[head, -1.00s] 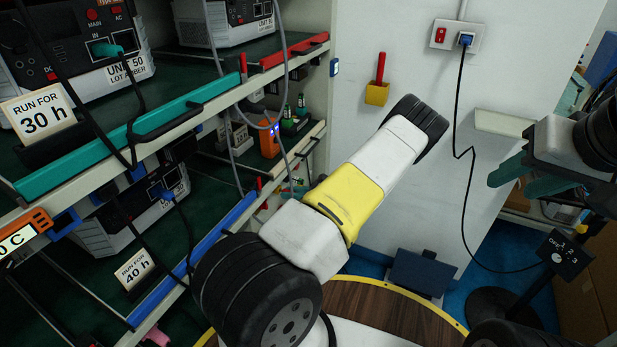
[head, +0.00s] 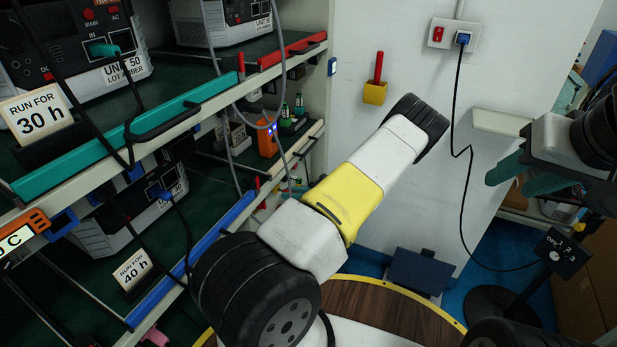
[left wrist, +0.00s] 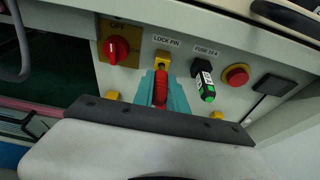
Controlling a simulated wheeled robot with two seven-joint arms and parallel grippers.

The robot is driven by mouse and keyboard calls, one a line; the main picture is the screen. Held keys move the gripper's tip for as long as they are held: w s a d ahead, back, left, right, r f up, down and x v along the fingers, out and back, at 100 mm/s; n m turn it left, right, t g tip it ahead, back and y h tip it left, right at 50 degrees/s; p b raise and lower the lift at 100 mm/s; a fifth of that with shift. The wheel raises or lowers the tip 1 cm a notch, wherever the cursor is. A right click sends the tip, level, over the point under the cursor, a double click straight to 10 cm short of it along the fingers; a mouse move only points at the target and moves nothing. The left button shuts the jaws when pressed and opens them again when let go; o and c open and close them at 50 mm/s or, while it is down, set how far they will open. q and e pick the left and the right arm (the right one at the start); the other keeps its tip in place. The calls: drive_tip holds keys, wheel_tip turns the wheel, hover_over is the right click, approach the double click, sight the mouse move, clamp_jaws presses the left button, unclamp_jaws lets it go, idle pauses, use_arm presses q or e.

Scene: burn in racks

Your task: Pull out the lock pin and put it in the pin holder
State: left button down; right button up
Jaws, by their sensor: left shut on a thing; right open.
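The lock pin (left wrist: 160,86) is a red ribbed handle below a LOCK PIN label in the left wrist view. It sits in front of a yellow mount (left wrist: 162,61) on a pale panel. My left gripper (left wrist: 160,92) has teal fingers shut on the pin from both sides; whether the pin is still seated cannot be told. In the head view this gripper is hidden. My right gripper (head: 530,172) is at the right, open and empty. A small yellow pocket (head: 375,94) on the white wall holds an upright red stick; whether it is the pin holder is unclear.
Beside the pin are a red rotary switch (left wrist: 117,47), a fuse with a green tip (left wrist: 206,88) and a red button (left wrist: 236,75). Racks with power units fill the left. A black cable hangs from a wall socket (head: 452,35).

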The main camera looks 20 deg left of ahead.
use_arm(q)
drive_tip(key=shift+s+d, duration=0.15)
drive_tip(key=shift+d, duration=1.3)
